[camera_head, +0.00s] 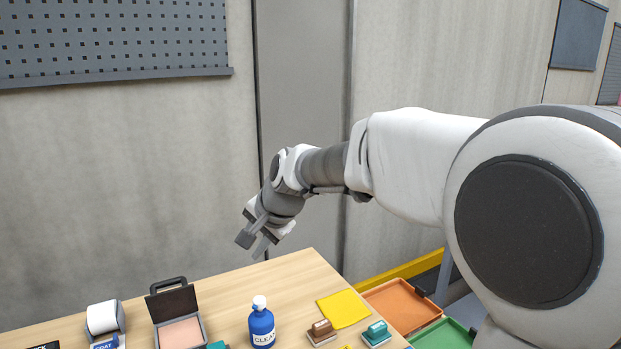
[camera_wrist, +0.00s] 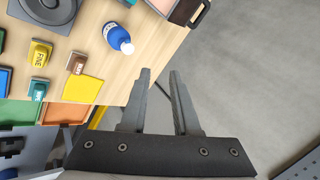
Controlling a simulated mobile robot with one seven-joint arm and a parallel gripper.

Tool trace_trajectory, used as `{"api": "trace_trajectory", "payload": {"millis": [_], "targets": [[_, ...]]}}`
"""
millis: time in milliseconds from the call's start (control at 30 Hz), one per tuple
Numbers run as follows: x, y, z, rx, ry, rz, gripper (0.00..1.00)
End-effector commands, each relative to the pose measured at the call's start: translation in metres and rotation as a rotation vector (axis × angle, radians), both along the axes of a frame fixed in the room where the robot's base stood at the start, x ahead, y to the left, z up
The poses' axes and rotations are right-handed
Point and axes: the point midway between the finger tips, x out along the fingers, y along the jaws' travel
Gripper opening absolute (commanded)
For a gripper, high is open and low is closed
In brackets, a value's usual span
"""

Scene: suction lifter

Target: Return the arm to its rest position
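My gripper (camera_head: 252,243) is held in the air above the far edge of the wooden table (camera_head: 237,288), pointing down and to the left in the head view. In the wrist view, the two dark fingers of my gripper (camera_wrist: 160,72) stand apart with nothing between them. The gap shows grey floor beyond the table edge. My white and grey arm reaches in from the right in the head view and touches nothing that I can see.
The table holds a blue bottle (camera_head: 262,324), an open case (camera_head: 178,318), a white roll on a stand (camera_head: 103,318), a yellow cloth (camera_head: 343,309) and small stamp-like blocks (camera_head: 321,332). Orange (camera_head: 401,305) and green (camera_head: 443,336) trays sit at the right. A wall (camera_head: 130,180) stands behind.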

Motion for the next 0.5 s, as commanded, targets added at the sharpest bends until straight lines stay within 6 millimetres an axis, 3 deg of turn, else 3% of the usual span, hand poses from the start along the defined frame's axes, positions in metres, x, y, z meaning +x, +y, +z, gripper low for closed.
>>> {"api": "trace_trajectory", "payload": {"millis": [200, 500], "targets": [[-0.045, -0.064, 0.021, -0.148, -0.069, 0.068, 0.29], [-0.116, -0.142, 0.03, -0.338, -0.125, 0.155, 0.29]]}}
